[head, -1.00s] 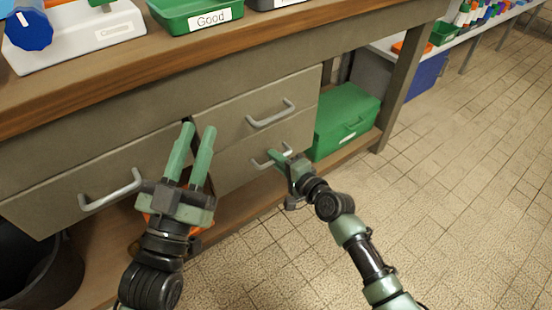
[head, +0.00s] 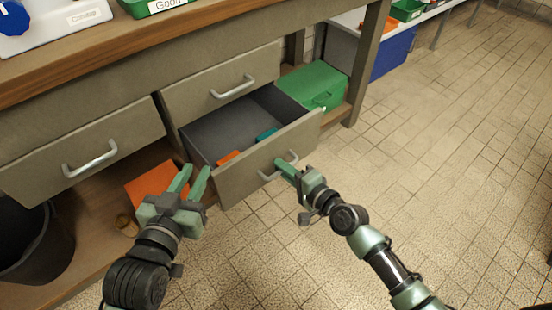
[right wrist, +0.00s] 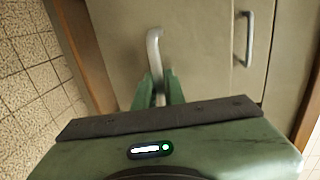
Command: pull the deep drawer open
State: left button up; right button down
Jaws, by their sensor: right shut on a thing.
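The deep drawer (head: 262,160) is the lower one under the bench in the head view. It stands well out from the cabinet, with its grey inside showing. An orange thing and a teal thing lie in it. My right gripper (head: 284,169) is shut on the drawer's metal handle (head: 292,157). In the right wrist view its fingers (right wrist: 160,90) close around the handle (right wrist: 153,45). My left gripper (head: 190,175) is in front of the drawer's left side in the head view, its two fingers apart and empty. I cannot tell whether it touches the drawer.
A shallow drawer (head: 222,85) above and a left drawer (head: 85,150) are closed. A green box (head: 314,86) stands on the lower shelf right of the open drawer. A black bin (head: 30,245) is at the left. The tiled floor (head: 450,170) at the right is clear.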

pick_arm(q)
jog(key=shift+s+f, duration=0.15)
pick_arm(e)
jog(key=f+v, duration=0.1)
jog(key=v, duration=0.5)
jog(key=shift+s+d+f, duration=0.15)
jog(key=shift+s+d, duration=0.05)
jog(key=shift+s, duration=0.1)
jog(key=c, duration=1.5)
grip_release()
pick_arm(q)
jog(key=shift+d, duration=0.1)
jog(key=shift+f, duration=0.2)
pick_arm(e)
jog(key=v, duration=0.7)
jog(key=shift+s+d, duration=0.25)
jog(key=shift+s, duration=0.05)
